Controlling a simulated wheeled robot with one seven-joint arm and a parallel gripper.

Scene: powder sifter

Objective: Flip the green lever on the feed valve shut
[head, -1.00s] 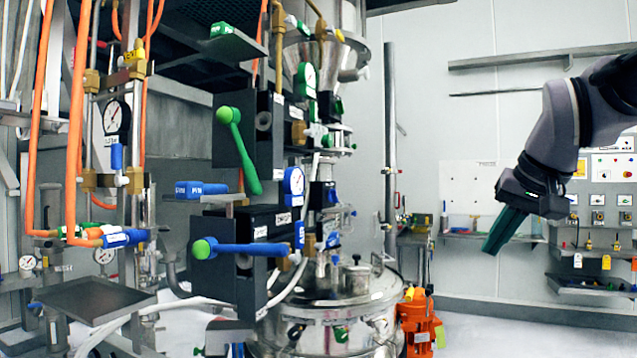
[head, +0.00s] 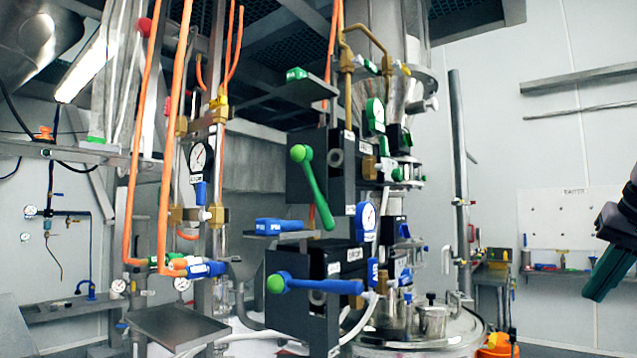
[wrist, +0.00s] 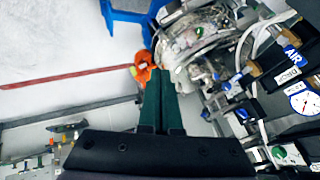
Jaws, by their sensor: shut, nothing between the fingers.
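The green lever (head: 318,188) is on a dark valve block (head: 341,158) in the middle of the head view. It hangs steeply down and slightly right from its round green hub. Below it a blue lever (head: 325,286) with a green hub lies nearly level on a second dark block. My gripper (head: 604,277) is at the far right edge of the head view, well apart from both levers. In the wrist view its dark green fingers (wrist: 160,100) are together and hold nothing. The green lever cannot be made out clearly in the wrist view.
Orange hoses (head: 172,130) and a gauge (head: 201,156) stand left of the valves. A grey plate (head: 178,325) juts out at lower left. A steel vessel (head: 420,335) stands behind at lower right. The space between the valves and my gripper looks open at the front.

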